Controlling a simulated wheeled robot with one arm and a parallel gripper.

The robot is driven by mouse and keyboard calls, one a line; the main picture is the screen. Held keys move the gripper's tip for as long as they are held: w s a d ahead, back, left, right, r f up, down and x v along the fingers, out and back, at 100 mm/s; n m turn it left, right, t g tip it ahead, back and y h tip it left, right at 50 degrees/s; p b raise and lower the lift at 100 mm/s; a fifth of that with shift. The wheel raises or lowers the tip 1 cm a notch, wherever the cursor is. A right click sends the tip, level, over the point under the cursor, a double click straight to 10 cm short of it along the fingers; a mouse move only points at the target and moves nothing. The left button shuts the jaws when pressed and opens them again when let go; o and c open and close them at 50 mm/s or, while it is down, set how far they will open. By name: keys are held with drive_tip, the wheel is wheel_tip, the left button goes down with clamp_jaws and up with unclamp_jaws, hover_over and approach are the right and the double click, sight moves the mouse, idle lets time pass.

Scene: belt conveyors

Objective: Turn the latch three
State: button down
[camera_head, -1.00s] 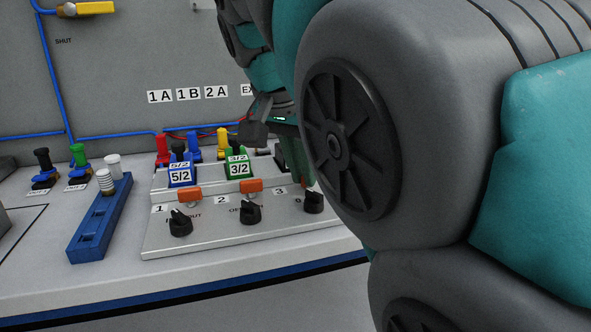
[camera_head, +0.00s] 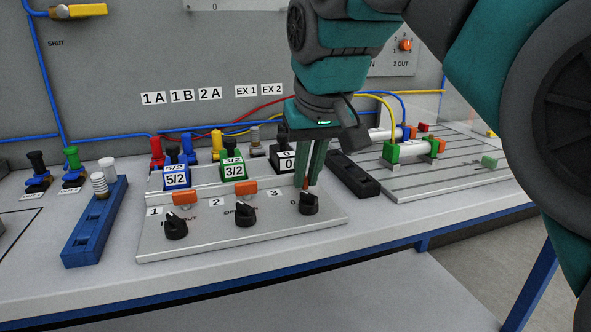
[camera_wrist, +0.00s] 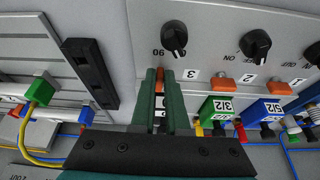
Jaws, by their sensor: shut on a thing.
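Latch three is a small orange piece, seen between my fingers in the head view (camera_head: 306,183) and in the wrist view (camera_wrist: 160,82). It is beside the printed "3" (camera_wrist: 191,74) on the grey panel (camera_head: 275,228). My gripper (camera_head: 309,178) points down with its green fingers on either side of the latch, shut on it. The fingers hide most of the latch, so its exact angle cannot be told. A black knob (camera_head: 309,204) sits just in front of it. Orange latches two (camera_head: 246,188) and one (camera_head: 185,197) lie crosswise to the left.
Valve blocks marked 5/2 (camera_head: 177,177) and 3/2 (camera_head: 233,169) stand behind the latches. A black bar (camera_head: 353,176) and cylinders with green end blocks (camera_head: 409,151) are to the right. Blue and yellow hoses run behind my gripper. The right front tabletop is clear.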

drive_tip(key=shift+n, duration=0.3)
drive_tip(key=c, duration=1.2)
unclamp_jaws()
drive_tip(key=shift+r, duration=0.15)
drive_tip(key=v, duration=0.7)
drive_tip(key=shift+r, duration=0.2)
drive_tip(key=shift+s+d, duration=0.1)
